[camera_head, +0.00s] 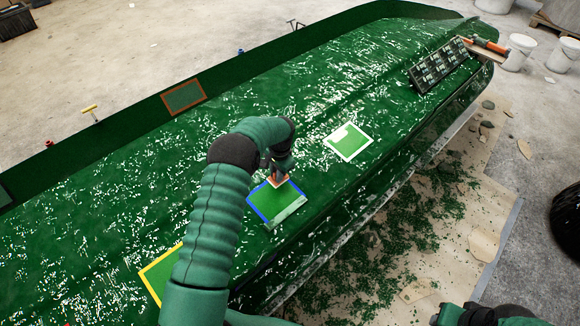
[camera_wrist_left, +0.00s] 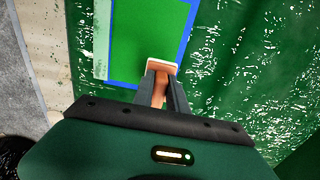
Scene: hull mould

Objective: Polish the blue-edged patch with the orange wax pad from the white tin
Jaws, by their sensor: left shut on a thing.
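The blue-edged patch (camera_head: 272,203) is a green rectangle on the hull mould, with a pale strip along its lower right side. It fills the upper part of the left wrist view (camera_wrist_left: 145,35), the pale strip on its left. My left gripper (camera_head: 275,180) is shut on the orange wax pad (camera_head: 284,180), at the patch's upper corner. In the left wrist view the pad (camera_wrist_left: 162,67) sits between the fingers (camera_wrist_left: 163,85), at the patch's blue border; contact cannot be told. The white tin cannot be made out. My right gripper's fingers do not show.
A white-edged patch (camera_head: 348,142), a yellow-edged patch (camera_head: 155,277) and a brown-edged patch (camera_head: 184,96) lie around. A black gridded rack (camera_head: 438,65) rests on the hull's right end. White buckets (camera_head: 519,52) stand beyond. Green scraps (camera_head: 375,245) litter the floor sheet.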

